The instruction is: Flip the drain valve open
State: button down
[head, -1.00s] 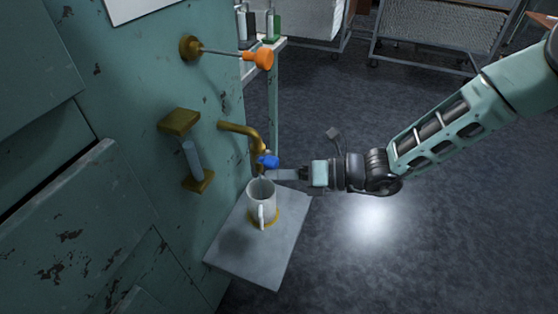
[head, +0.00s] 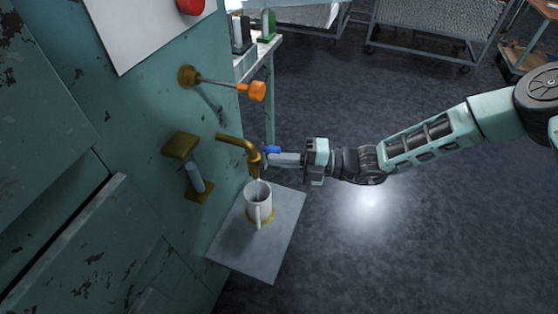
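The drain tap (head: 245,143) is a brass pipe that comes out of the green cabinet wall and bends down. Its small blue valve handle (head: 272,149) sticks out to the right of the spout. My gripper (head: 278,159) reaches in from the right, its pale fingertips at or just below the blue handle. I cannot tell whether they touch it or how far apart they are. A white mug (head: 259,206) stands upright under the spout, and a thin pale streak shows between spout and mug.
The mug stands on a grey shelf plate (head: 285,222) with a yellow ring. Above are an orange knob on a rod (head: 256,91) and a red button (head: 191,5). A brass bracket with a glass tube (head: 194,177) is left of the tap. Open floor (head: 400,240) lies to the right.

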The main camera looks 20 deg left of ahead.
jog(key=shift+w+r, duration=0.2)
jog(key=shift+w, duration=0.25)
dwell(0.4)
